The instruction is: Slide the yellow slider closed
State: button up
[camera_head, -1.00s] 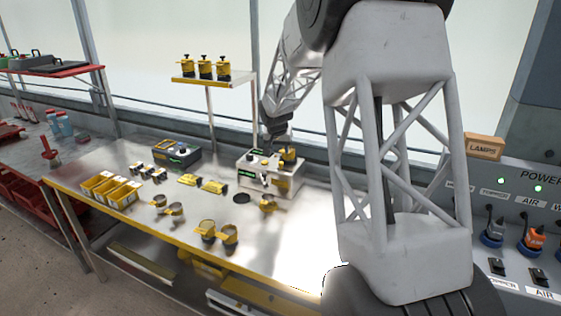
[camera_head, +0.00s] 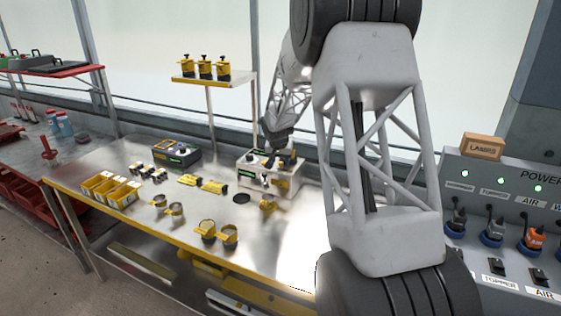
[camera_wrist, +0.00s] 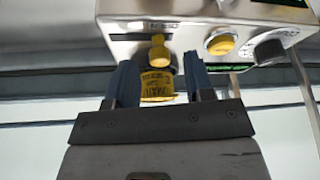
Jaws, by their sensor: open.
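In the wrist view a yellow cylindrical part with black lettering (camera_wrist: 157,86) lies between the two blue fingers of my gripper (camera_wrist: 159,68). A small yellow knob-like piece (camera_wrist: 158,53) shows just past the fingertips, against the pale box (camera_wrist: 125,30). I cannot tell for sure which yellow piece is the slider. My gripper is open, with visible space beside the yellow part. In the head view the box (camera_head: 287,187) stands on the bench, with my gripper's dark end over its top; the fingertips are not clear there.
The box also carries a round yellow button (camera_wrist: 220,44) and a dark knob (camera_wrist: 268,51). A second dark box (camera_head: 176,151) stands to the left on the metal bench (camera_head: 130,160). Yellow cups (camera_head: 229,234) and yellow bins (camera_head: 122,196) stand nearer the front edge.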

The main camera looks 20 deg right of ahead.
jog(key=shift+w+d+f, duration=0.1)
jog(key=shift+f, duration=0.35)
jog(key=shift+c, duration=0.3)
grip_shut()
